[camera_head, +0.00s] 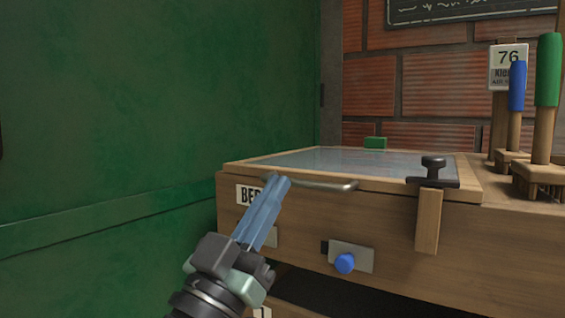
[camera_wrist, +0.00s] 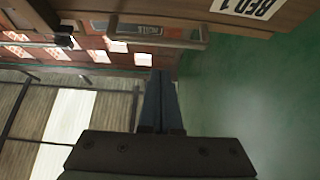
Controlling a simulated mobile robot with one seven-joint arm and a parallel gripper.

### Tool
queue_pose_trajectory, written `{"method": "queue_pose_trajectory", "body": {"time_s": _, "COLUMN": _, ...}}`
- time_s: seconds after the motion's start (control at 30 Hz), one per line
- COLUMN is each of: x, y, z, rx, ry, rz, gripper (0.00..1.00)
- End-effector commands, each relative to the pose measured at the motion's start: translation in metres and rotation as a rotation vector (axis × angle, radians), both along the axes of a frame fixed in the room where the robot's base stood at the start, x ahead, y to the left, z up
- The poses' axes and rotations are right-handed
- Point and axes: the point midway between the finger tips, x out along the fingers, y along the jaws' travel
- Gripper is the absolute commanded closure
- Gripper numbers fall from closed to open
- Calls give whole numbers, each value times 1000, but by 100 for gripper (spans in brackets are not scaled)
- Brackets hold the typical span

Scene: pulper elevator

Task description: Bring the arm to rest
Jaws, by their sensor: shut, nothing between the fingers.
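My gripper (camera_head: 278,182) is raised in front of the wooden bed box (camera_head: 390,222), its blue-grey fingers together and empty. In the head view its tips overlap the left end of the metal bar handle (camera_head: 325,186) on the box's front edge. I cannot tell from this view whether they touch. In the wrist view the closed fingers (camera_wrist: 160,75) point toward the top of the picture. The handle (camera_wrist: 155,36) appears beyond the tips there, with a gap in the picture between them. A label reading BED 1 (camera_wrist: 262,8) is partly hidden by my gripper in the head view.
A glass lid (camera_head: 350,162) covers the box. A dark latch (camera_head: 433,178) and a blue knob (camera_head: 345,263) are on its front. Brushes with green (camera_head: 549,70) and blue (camera_head: 517,86) handles stand at the right. A green wall (camera_head: 150,110) fills the left.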

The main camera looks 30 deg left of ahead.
Motion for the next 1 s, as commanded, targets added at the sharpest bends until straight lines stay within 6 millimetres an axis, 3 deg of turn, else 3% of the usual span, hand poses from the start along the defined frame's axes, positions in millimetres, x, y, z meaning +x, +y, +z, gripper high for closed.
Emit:
{"method": "queue_pose_trajectory", "body": {"time_s": 0.1, "x": -15, "y": 2, "z": -18, "rx": -1, "ry": 0, "rz": 3, "gripper": 100}}
{"method": "queue_pose_trajectory", "body": {"time_s": 0.3, "x": -30, "y": 2, "z": -34, "rx": 1, "ry": -3, "rz": 2, "gripper": 100}}
{"method": "queue_pose_trajectory", "body": {"time_s": 0.63, "x": -33, "y": -2, "z": -32, "rx": 6, "ry": -3, "rz": -1, "gripper": 100}}
{"method": "queue_pose_trajectory", "body": {"time_s": 0.77, "x": -23, "y": -31, "z": 2, "rx": 35, "ry": 12, "rz": -18, "gripper": 100}}
{"method": "queue_pose_trajectory", "body": {"time_s": 1.0, "x": -15, "y": -126, "z": 117, "rx": 96, "ry": 17, "rz": -29, "gripper": 100}}
